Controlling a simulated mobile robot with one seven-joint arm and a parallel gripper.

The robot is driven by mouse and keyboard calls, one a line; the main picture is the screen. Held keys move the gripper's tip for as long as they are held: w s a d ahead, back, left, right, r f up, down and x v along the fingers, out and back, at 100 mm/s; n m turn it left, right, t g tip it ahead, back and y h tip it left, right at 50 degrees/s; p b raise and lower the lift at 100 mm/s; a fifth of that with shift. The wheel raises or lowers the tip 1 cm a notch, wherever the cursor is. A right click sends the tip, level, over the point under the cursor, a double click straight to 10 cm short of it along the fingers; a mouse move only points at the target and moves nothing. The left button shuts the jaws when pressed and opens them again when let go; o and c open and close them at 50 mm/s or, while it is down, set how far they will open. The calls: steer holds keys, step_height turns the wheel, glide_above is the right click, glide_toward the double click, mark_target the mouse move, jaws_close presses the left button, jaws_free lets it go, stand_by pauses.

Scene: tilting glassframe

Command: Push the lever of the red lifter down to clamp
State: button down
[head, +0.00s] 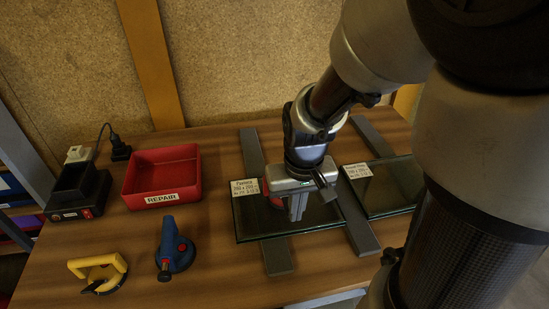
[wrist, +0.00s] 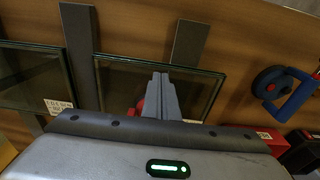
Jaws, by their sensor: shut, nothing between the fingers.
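The red lifter (head: 273,201) sits on the nearer glass pane (head: 325,214), mostly hidden behind my gripper (head: 297,216). Its lever cannot be made out. My gripper is shut and empty, pointing down over the pane, in front of the lifter in the head view. In the wrist view the closed fingers (wrist: 161,82) reach over the glass pane (wrist: 203,88). A bit of the red lifter (wrist: 140,107) shows just left of them. I cannot tell whether the fingers touch it.
A second glass pane (head: 388,188) lies to the right. Dark bars (head: 279,262) lie under the panes. A blue lifter (head: 174,252), a yellow lifter (head: 98,270), a red REPAIR box (head: 135,196) and a black charger-like box (head: 77,203) stand at left. A board wall (head: 250,60) is behind.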

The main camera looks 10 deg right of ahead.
steer(key=shift+w+r, duration=0.1)
steer(key=shift+r, duration=0.3)
step_height(320, 180, up, 16)
steer(key=s+p, duration=0.1)
steer(key=p, duration=0.3)
steer(key=shift+s+r, duration=0.2)
steer(key=shift+s, duration=0.2)
